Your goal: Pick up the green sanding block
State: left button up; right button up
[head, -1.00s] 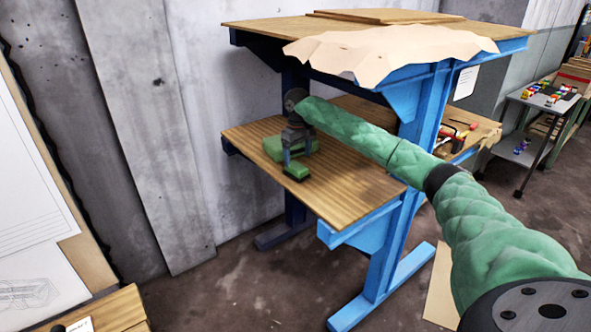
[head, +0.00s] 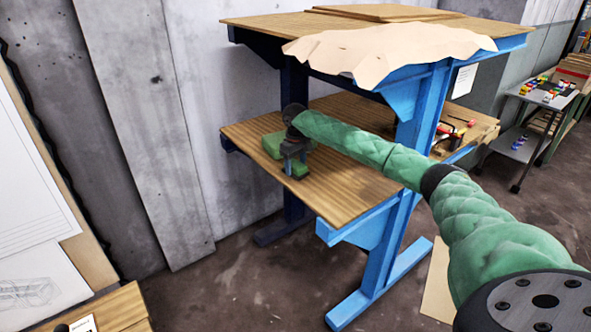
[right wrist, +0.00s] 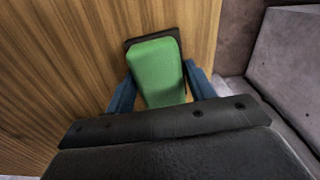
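The green sanding block (right wrist: 157,70), with a dark base, lies on the wooden lower shelf. In the right wrist view it sits between the two blue fingers of my right gripper (right wrist: 160,78). The fingers are apart, one on each side, with a narrow gap visible beside the block. In the head view my right gripper (head: 295,161) points down at the shelf and partly covers the block (head: 299,169). My left gripper is not in view.
Another green object (head: 271,145) lies on the lower shelf (head: 340,185) just behind my right gripper. Red-handled tools (head: 455,132) lie at the shelf's right part. The upper shelf (head: 265,22), with a draped tan sheet (head: 390,50), hangs above my arm. A concrete wall stands behind.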

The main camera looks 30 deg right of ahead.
aim_at(295, 164)
jog(key=shift+c, duration=1.3)
jog(key=shift+r, duration=0.15)
